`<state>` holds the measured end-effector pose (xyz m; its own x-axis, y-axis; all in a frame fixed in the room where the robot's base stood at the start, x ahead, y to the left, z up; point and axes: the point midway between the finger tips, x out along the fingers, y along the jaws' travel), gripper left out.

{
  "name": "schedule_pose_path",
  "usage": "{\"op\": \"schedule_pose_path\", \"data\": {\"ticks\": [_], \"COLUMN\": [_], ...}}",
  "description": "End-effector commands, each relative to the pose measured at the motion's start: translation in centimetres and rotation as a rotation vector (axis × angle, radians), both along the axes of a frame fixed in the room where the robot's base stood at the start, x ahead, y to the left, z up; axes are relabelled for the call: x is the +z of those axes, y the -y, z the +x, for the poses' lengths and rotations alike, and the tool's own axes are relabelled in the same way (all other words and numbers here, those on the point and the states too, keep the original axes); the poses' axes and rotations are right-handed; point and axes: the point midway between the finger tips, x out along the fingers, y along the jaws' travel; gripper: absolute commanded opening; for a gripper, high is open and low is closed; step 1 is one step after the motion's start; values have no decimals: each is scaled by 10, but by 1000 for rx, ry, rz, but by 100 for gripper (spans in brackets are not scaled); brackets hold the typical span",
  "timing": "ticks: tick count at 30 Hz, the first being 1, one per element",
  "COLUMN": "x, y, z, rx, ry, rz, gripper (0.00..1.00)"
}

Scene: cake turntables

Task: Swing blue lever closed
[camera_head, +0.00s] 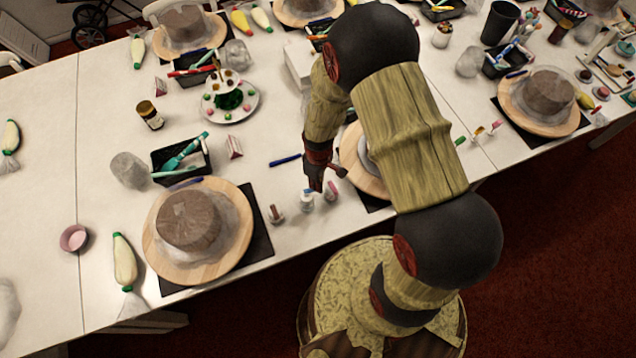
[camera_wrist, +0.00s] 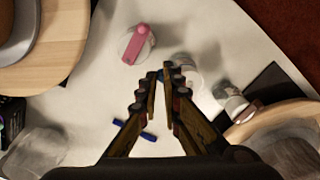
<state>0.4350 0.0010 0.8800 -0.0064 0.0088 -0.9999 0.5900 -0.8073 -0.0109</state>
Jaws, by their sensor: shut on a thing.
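Three small white jars with lever tops stand in a row at the table's near edge. The blue lever (camera_wrist: 160,74) shows as a small blue patch at my fingertips in the wrist view, mostly hidden by the fingers. Its white jar (camera_wrist: 186,68) is just behind and beside the fingertips; the jar also shows in the head view (camera_head: 308,200). My gripper (camera_wrist: 166,78) has its fingertips drawn together on the blue lever. In the head view my gripper (camera_head: 317,184) points down over the middle jar. The lever's exact angle cannot be told.
A jar with a pink lever (camera_wrist: 138,44) stands to one side, and another jar (camera_wrist: 232,100) to the other. A blue pen (camera_wrist: 134,130) lies nearby. Wooden turntables (camera_head: 160,262) with cakes stand left and right. A black bin (camera_head: 181,158) is farther back.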

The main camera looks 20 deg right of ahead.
Motion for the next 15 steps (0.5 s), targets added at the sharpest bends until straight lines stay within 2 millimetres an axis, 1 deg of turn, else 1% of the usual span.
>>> {"op": "schedule_pose_path", "data": {"ticks": [10, 15], "x": [0, 0], "y": [0, 0], "z": [0, -3], "rx": [-8, -53], "ry": [0, 0], "rz": [0, 0], "gripper": [0, 0]}}
